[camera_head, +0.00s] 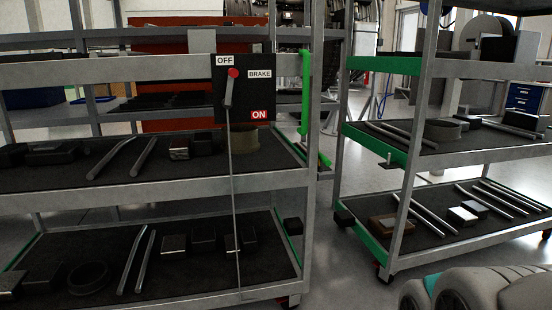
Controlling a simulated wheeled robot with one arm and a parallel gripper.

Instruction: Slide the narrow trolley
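Two grey shelf trolleys with dark shelf mats stand before me; I cannot tell which is the narrow one. The left trolley (150,199) fills the left half. It carries a black brake panel (243,88) marked OFF at the top, BRAKE at the right and ON at the lower right. The brake lever (230,88) points up, its red knob just under OFF. A thin rod runs from the panel down to the bottom shelf. A green vertical handle (305,90) is on its right post. The right trolley (413,162) has green end rails. My gripper is not in view.
Metal bars, blocks and rings lie on both trolleys' shelves. A gap with bare floor (325,225) separates the trolleys. Behind stand another rack, an orange-red panel (180,50) and a blue drawer cabinet (524,98). Rounded grey parts, possibly mine, show at bottom right.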

